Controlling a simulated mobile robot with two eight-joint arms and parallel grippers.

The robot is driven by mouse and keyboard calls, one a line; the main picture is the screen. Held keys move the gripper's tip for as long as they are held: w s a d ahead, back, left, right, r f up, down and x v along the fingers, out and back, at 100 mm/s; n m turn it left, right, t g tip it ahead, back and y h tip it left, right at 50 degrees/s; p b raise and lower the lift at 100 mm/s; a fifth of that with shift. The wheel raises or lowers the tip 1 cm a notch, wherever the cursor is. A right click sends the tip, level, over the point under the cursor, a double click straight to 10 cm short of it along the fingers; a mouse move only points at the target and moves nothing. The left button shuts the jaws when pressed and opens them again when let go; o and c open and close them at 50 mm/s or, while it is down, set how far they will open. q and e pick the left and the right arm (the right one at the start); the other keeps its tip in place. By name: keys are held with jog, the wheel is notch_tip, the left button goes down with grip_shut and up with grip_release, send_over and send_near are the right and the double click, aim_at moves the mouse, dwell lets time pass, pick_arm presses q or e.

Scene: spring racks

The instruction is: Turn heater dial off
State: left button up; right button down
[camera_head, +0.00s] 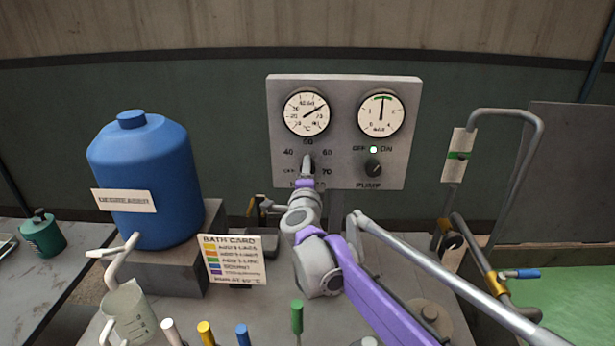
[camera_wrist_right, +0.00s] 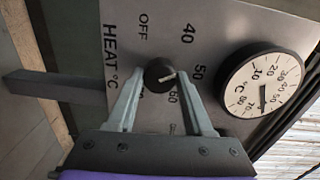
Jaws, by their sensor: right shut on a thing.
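The heater dial (camera_wrist_right: 158,70) is a small black round knob with a white pointer line. In the wrist view its line points right, toward the 50 mark, away from the OFF mark at upper left. My right gripper (camera_wrist_right: 160,78) is shut on the dial, one finger on each side. In the head view my right gripper (camera_head: 308,166) reaches the lower left of the grey control panel (camera_head: 338,150) and hides most of the dial.
A temperature gauge (camera_head: 306,113) and a pump gauge (camera_head: 381,115) sit above. A blue tank (camera_head: 145,180), bath card (camera_head: 232,259) and beaker (camera_head: 128,313) stand left.

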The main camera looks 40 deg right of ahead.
jog(key=shift+n+b, duration=3.1)
jog(key=shift+n, duration=5.7)
jog(key=shift+c, duration=1.4)
grip_release()
jog(key=shift+a, duration=0.1)
